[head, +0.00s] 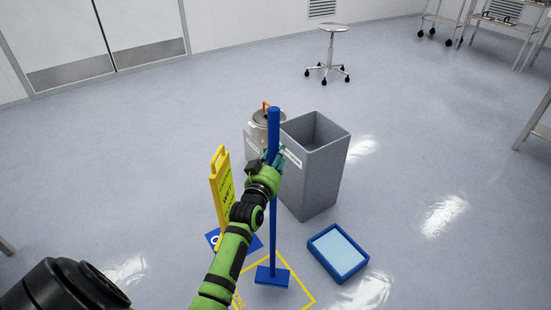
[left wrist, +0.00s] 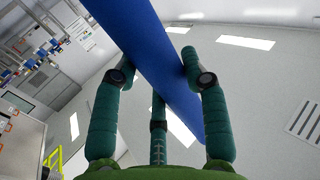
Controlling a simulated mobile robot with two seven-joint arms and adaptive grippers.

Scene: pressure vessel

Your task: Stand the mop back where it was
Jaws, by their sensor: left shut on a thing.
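The mop has a blue pole (head: 273,215) and a flat blue head (head: 272,277). It stands upright, its head low over or on the floor inside a yellow taped outline (head: 303,287); I cannot tell whether it touches the floor. My left gripper (head: 275,158) is shut on the upper part of the pole. In the left wrist view the teal fingers (left wrist: 160,75) are around the blue pole (left wrist: 165,65). My right gripper is not in view.
A grey bin (head: 315,170) stands just right of the pole, with a metal canister (head: 254,138) behind. A yellow floor sign (head: 221,190) stands at left. A blue tray (head: 338,253) lies at right. A stool (head: 328,55) stands far back.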

